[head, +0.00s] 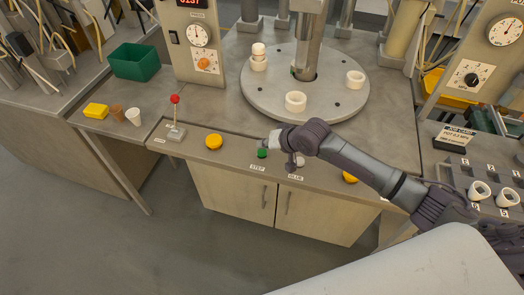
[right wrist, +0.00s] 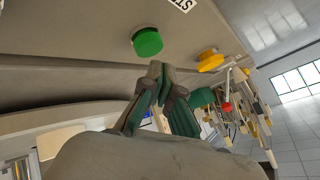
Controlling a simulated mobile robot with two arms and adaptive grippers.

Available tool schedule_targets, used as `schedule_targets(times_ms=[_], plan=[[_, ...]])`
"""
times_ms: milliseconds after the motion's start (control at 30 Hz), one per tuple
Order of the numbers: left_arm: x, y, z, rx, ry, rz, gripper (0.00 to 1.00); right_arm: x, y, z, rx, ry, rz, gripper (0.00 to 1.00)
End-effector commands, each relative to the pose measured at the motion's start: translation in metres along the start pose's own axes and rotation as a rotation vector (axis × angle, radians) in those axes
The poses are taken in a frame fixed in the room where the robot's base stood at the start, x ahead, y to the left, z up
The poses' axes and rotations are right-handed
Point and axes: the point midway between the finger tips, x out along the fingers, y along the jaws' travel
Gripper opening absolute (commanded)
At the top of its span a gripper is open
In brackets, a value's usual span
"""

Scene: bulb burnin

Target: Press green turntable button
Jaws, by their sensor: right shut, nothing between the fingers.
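The green button (head: 262,154) sits on the front panel of the bench, above a STEP label (head: 257,168). It also shows in the right wrist view (right wrist: 147,42), at the upper middle. My right gripper (head: 270,145) is shut and empty, close to the button in the head view. In the right wrist view its closed fingertips (right wrist: 157,70) are near the button, with a small gap in the picture; I cannot tell whether they touch. The grey turntable (head: 258,99) behind carries several white ring-shaped parts. My left gripper is not in view.
A yellow button (head: 214,142) and a red-knobbed lever (head: 175,112) are left of the green button. A white button (head: 299,162) by a GLUE label and another yellow button (head: 350,177) lie right, near my forearm. A green bin (head: 134,63) stands farther left.

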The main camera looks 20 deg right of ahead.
Motion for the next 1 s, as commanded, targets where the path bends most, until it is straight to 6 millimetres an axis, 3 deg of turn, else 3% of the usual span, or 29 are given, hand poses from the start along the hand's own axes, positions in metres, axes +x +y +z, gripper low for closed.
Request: schedule_targets(times_ms=[1000], plan=[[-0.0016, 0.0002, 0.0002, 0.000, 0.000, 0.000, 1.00, 0.0057, 0.0044, 0.0041, -0.001, 0.001, 0.000, 0.00]])
